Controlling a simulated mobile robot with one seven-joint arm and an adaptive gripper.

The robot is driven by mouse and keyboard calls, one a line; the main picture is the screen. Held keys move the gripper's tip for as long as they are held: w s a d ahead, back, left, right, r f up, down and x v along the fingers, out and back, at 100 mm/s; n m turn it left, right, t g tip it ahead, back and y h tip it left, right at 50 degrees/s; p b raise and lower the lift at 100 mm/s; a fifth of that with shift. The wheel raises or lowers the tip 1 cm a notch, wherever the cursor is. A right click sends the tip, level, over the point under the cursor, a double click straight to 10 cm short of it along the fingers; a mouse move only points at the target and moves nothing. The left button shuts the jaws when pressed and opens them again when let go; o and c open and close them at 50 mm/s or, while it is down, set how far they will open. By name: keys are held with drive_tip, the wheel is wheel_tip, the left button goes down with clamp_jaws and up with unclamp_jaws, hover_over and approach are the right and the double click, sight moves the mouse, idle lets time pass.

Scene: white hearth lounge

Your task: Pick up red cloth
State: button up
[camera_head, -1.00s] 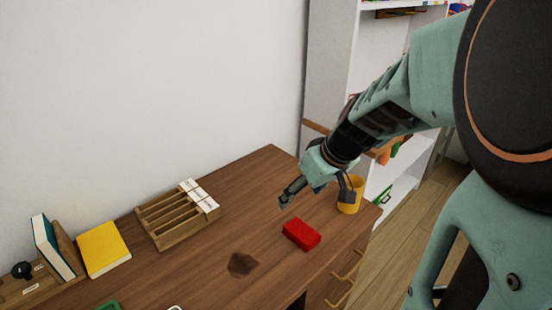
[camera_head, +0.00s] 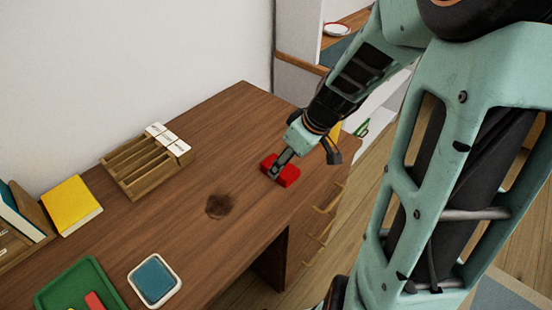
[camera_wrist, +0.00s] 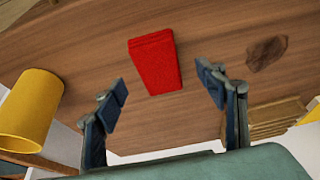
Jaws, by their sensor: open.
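The red cloth (camera_head: 285,174) is a folded block lying on the wooden desk near its right end. It also shows in the wrist view (camera_wrist: 155,62), flat on the desk top, ahead of and between my fingers. My gripper (camera_head: 276,170) is above the cloth, and in the head view its fingers overlap part of it. In the wrist view my gripper (camera_wrist: 161,88) is open and empty, with the two fingers spread to either side of the cloth. I cannot tell the exact height of the fingertips above it.
A yellow cup (camera_wrist: 28,110) stands beside the cloth. A dark stain (camera_head: 219,206) marks the desk (camera_head: 235,130). A wooden rack (camera_head: 140,168) with white cards, a yellow book (camera_head: 71,204), a green tray (camera_head: 72,285) and a blue-topped dish (camera_head: 154,279) are further left.

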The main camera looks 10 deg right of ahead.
drive_tip(key=shift+w+b+x, duration=0.15)
drive_tip(key=shift+b+x, duration=0.05)
drive_tip(key=shift+x, duration=1)
drive_tip(key=shift+w+b+x, duration=0.1)
drive_tip(key=shift+b+x, duration=0.05)
drive_tip(key=shift+x, duration=1.05)
drive_tip(key=shift+f+b, duration=0.15)
drive_tip(key=shift+b, duration=0.35)
drive_tip(key=c, duration=1.2)
